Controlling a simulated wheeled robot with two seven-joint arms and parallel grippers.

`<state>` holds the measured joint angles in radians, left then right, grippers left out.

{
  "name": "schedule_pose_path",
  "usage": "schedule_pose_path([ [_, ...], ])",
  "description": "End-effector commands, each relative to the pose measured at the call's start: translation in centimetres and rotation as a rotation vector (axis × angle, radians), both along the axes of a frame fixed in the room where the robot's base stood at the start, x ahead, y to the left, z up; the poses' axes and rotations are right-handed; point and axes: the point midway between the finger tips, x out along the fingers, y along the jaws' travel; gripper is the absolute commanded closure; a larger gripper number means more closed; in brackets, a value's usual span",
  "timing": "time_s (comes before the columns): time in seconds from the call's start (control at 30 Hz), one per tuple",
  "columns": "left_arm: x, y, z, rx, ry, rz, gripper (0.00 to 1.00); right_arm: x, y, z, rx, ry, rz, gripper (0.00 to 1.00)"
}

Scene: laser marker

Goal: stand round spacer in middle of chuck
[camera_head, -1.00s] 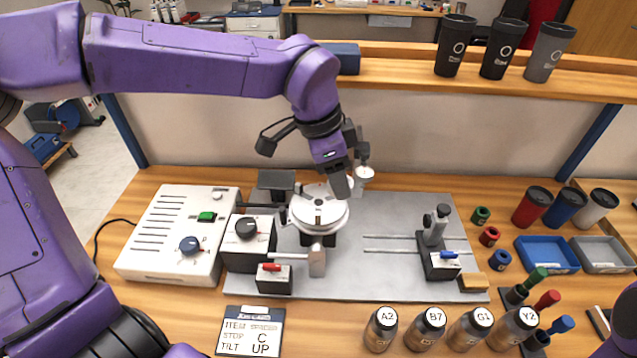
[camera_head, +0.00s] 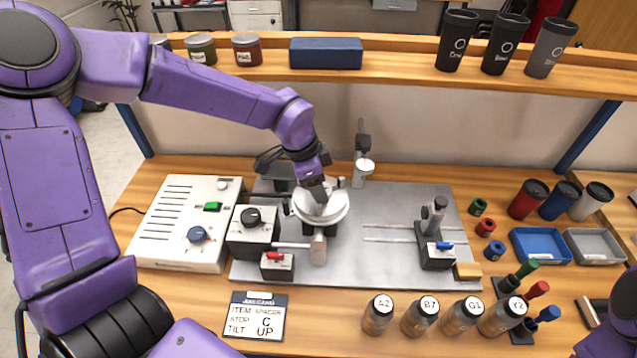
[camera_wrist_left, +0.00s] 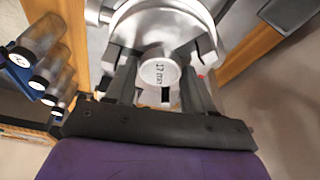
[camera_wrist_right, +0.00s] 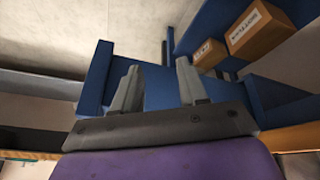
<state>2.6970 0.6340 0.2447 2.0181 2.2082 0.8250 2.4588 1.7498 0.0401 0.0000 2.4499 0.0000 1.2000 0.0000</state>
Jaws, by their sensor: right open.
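The chuck (camera_head: 333,212) is a pale round plate, left of centre on the grey base plate; it also shows in the left wrist view (camera_wrist_left: 196,22). My left gripper (camera_head: 318,200) points down at its middle. In the left wrist view, the round spacer (camera_wrist_left: 160,72), a pale metal disc marked "17 mm", shows end-on between the fingers of my left gripper (camera_wrist_left: 160,80), over the chuck's middle. I cannot tell whether the fingers press on it or whether it touches the chuck. My right gripper (camera_wrist_right: 158,85) is open and empty, away from the chuck.
A white control box (camera_head: 180,222) and a small box with a black knob (camera_head: 252,218) stand left of the chuck. A slide post (camera_head: 437,220) stands right. Several labelled bottles (camera_head: 421,316) line the front.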

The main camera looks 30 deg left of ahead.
Motion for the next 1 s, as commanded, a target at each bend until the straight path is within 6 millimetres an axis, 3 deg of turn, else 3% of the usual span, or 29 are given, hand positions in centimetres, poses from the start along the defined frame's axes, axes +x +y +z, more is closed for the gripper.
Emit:
schedule_pose_path([
  [0.37, 0.0, 0.1, 0.6, 0.0, -0.001, 0.001, 0.4, 0.0, 0.0, 0.3, 0.0, 0.0, 0.0, 0.57],
  [0.47, -0.2, 0.5, 2.2, 0.0, -0.006, 0.001, 0.4, 0.0, 0.0, -0.2, 0.0, 0.0, 0.0, 0.57],
  [0.73, -1.4, 1.9, 8.8, -0.001, -0.005, 0.001, 0.4, 0.0, 0.0, -1.2, 0.0, 0.0, 0.0, 0.57],
  [0.8, -1.7, 2.1, 10.7, -0.007, 0.001, -0.002, 0.4, 0.0, 0.0, 0.1, 0.0, 0.0, 0.0, 0.57],
  [1.0, -2.0, 2.5, 11.9, -0.001, 0.002, -0.001, 0.4, 0.0, 0.0, 0.7, 0.0, 0.0, 0.0, 0.57],
])
